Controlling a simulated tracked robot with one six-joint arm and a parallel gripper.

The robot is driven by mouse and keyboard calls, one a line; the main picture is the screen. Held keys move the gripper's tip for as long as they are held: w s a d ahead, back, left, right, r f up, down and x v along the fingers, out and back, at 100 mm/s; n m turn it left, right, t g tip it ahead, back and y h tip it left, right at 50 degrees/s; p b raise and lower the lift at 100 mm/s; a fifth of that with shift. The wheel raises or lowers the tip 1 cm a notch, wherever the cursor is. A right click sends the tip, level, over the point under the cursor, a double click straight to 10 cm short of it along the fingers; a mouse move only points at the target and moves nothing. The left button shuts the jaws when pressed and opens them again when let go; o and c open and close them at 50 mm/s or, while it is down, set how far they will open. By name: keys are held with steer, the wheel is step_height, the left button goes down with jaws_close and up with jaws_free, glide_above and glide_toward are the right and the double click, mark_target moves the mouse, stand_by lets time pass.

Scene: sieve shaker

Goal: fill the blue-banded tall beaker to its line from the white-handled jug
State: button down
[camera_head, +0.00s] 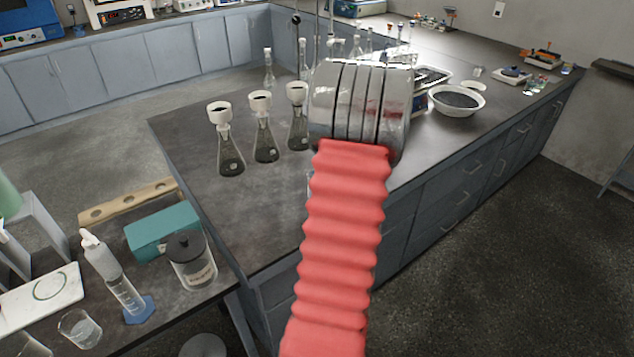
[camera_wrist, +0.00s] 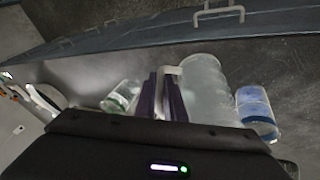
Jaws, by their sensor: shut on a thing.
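In the wrist view the purple fingers of my gripper (camera_wrist: 168,97) are shut on the white handle of a clear, frosted-looking jug (camera_wrist: 207,88). The jug's body is just right of the fingers. I cannot tell the liquid level in either, or whether the jug touches the bench. In the head view my red-sleeved arm hides the gripper, the jug and the beaker.
A green-marked clear vessel (camera_wrist: 121,97) is close left of my fingers. In the head view, several conical flasks with white funnels (camera_head: 263,128) stand on the dark bench left of my arm. A white bowl of dark grains (camera_head: 456,100) is to the right.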

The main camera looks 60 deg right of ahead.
steer(key=shift+s+d+f+t+y+b, duration=0.3)
steer(key=shift+s+f+t+y+b, duration=0.1)
steer(key=shift+s+f+t+b, duration=0.15)
steer(key=shift+s+d+f+m+t+y+b, duration=0.15)
steer(key=shift+s+f+t+y+b, duration=0.1)
steer(key=shift+f+t+b, duration=0.2)
steer(key=shift+s+d+f+m+t+y+b, duration=0.2)
steer(key=shift+f+t+b, duration=0.1)
steer(key=shift+f+t, duration=0.25)
steer(key=shift+s, duration=0.2)
